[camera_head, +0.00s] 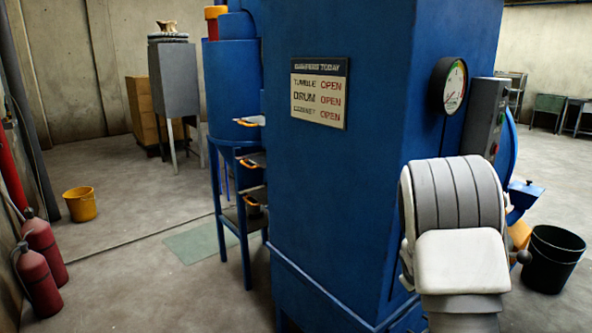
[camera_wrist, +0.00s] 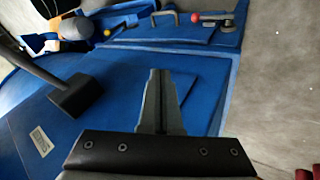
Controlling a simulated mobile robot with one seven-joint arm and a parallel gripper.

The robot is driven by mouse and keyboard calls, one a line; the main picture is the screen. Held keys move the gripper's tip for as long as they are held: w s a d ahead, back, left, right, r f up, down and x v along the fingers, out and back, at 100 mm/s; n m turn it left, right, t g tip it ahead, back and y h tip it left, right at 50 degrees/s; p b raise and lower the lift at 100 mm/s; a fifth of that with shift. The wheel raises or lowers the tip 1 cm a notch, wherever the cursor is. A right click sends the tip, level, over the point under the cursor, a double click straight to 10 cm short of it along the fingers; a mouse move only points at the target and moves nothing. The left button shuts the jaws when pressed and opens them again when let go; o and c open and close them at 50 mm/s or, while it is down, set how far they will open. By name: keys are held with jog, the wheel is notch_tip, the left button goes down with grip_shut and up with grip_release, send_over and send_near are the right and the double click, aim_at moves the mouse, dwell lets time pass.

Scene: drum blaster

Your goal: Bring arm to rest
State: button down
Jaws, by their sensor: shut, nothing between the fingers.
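My gripper (camera_wrist: 160,85) shows in the wrist view, its two dark grey fingers shut together with nothing between them. It is over the blue sheet-metal of a machine, and I cannot tell how far above. In the head view my arm's white and grey links stand at the right, in front of the blue machine cabinet (camera_head: 345,190). The gripper itself is hidden there.
A black block on a bar (camera_wrist: 76,96) is left of the fingers. A red-knobbed lever (camera_wrist: 196,18) lies beyond. A gauge (camera_head: 453,86) and grey control box (camera_head: 486,118) are close to my arm.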

jog(key=s+a+r+m+y, duration=0.1)
jog(key=s+a+r+m, duration=0.1)
jog(key=s+a+r, duration=0.4)
jog(key=s+a+r+m+y, duration=0.1)
jog(key=s+a+r, duration=0.2)
jog(key=s+r, duration=0.55)
jog(key=s+a+r+m+y, duration=0.1)
jog(key=s+a+r, duration=0.3)
jog(key=s, duration=0.6)
jog(key=s+a+r+y, duration=0.1)
jog(key=s+a+r, duration=0.3)
jog(key=s, duration=0.6)
notch_tip(320, 180, up, 14)
jog(key=a+p, duration=0.1)
jog(key=p, duration=1.4)
